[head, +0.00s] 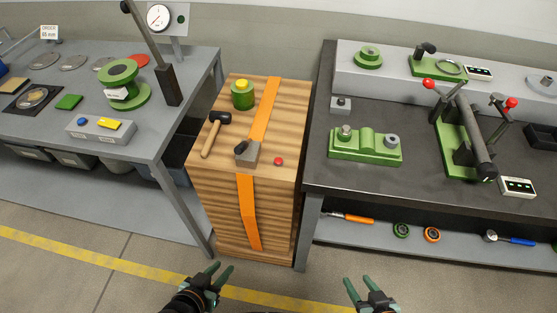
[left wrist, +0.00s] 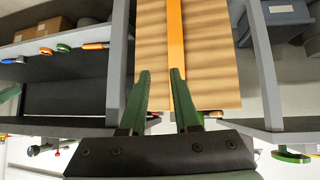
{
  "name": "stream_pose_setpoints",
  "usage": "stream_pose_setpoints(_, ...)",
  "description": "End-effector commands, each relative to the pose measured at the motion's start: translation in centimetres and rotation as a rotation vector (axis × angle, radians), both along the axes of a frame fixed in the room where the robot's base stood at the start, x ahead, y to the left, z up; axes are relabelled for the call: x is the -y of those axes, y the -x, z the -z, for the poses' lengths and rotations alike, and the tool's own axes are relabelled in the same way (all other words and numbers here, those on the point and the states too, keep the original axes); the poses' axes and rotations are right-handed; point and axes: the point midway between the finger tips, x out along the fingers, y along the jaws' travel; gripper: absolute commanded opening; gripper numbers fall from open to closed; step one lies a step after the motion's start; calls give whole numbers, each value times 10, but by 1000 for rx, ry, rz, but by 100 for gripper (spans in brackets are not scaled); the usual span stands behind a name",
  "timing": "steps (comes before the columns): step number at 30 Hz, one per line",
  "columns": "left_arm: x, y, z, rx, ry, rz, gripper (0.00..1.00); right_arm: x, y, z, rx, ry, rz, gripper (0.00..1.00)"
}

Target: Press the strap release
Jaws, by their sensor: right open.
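A wooden case (head: 225,174) stands between two benches. An orange strap (head: 246,205) runs over its top and down its front. A grey buckle with a dark lever (head: 247,153) sits on the strap near the front top edge. A small red button (head: 278,161) is on the top, right of the buckle. My left gripper (head: 221,269) is open and empty, low in front of the case. The left wrist view shows its parted fingers (left wrist: 160,73) with the case (left wrist: 215,60) and strap (left wrist: 176,45) beyond. My right gripper (head: 357,280) is open and empty, lower right.
A hammer (head: 215,132) and a green cylinder with a yellow top (head: 242,95) sit on the case. The left bench (head: 165,140) and right bench (head: 310,180) flank it closely, carrying parts and fixtures. The floor before the case is clear, crossed by a yellow line.

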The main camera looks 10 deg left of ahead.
Motion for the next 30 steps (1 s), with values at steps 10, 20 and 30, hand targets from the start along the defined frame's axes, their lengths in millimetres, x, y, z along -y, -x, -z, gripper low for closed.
stream_pose_setpoints(10,0,0,0,0,0,0,0,0,0,0,0,0,0,50)
stream_pose_setpoints(20,0,0,0,0,0,0,0,0,0,0,-1,0,0,50)
stream_pose_setpoints(30,0,0,0,0,0,0,0,0,0,0,-1,0,0,50)
